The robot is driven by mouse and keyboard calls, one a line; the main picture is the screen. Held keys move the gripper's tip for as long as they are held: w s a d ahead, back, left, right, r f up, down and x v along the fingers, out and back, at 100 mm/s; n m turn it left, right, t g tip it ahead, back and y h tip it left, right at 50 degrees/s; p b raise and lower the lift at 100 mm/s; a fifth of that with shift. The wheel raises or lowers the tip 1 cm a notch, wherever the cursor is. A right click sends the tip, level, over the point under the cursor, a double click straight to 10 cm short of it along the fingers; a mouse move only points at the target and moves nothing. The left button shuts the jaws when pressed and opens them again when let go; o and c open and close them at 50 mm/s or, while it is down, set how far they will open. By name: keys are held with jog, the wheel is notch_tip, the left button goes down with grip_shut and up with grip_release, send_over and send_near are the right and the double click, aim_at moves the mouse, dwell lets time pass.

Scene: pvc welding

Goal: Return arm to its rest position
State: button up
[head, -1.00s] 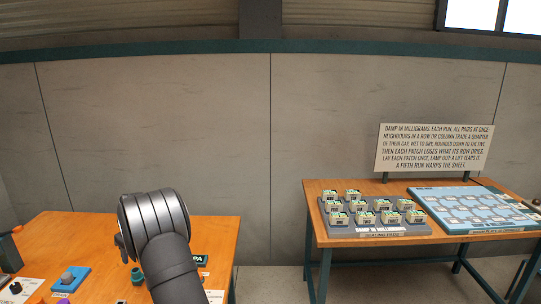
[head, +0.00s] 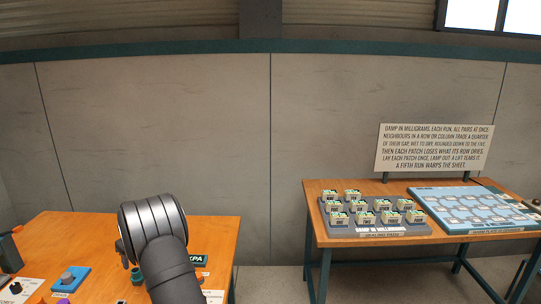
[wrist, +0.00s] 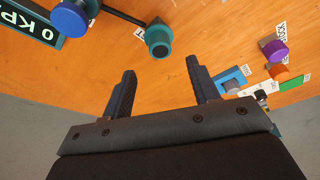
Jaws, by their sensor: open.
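My gripper (wrist: 163,95) shows in the wrist view with its two dark fingers apart and nothing between them. It is over the orange wooden table (wrist: 125,75), near the table's edge.
A blue knob (wrist: 70,18) and a "0 KPA" display (wrist: 30,30) are at the upper left. A purple knob (wrist: 273,50) and an orange piece (wrist: 279,72) are at the right. The right table holds a patch rack (head: 375,229), a blue tray (head: 455,193) and a sign (head: 435,148).

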jog(key=x, duration=0.5)
jog(key=shift+f, duration=0.25)
jog(key=shift+w+a+r, duration=0.15)
jog(key=shift+a+r, duration=0.1)
jog(key=shift+r, duration=0.05)
notch_tip(320, 180, up, 8)
jog(key=shift+d+f, duration=0.1)
jog(key=shift+f, duration=0.05)
notch_tip(320, 180, down, 8)
jog(key=shift+f, duration=0.1)
jog(key=v, duration=1.1)
jog(key=shift+r, duration=0.3)
jog(key=shift+o, duration=0.3)
jog(key=shift+d, duration=0.15)
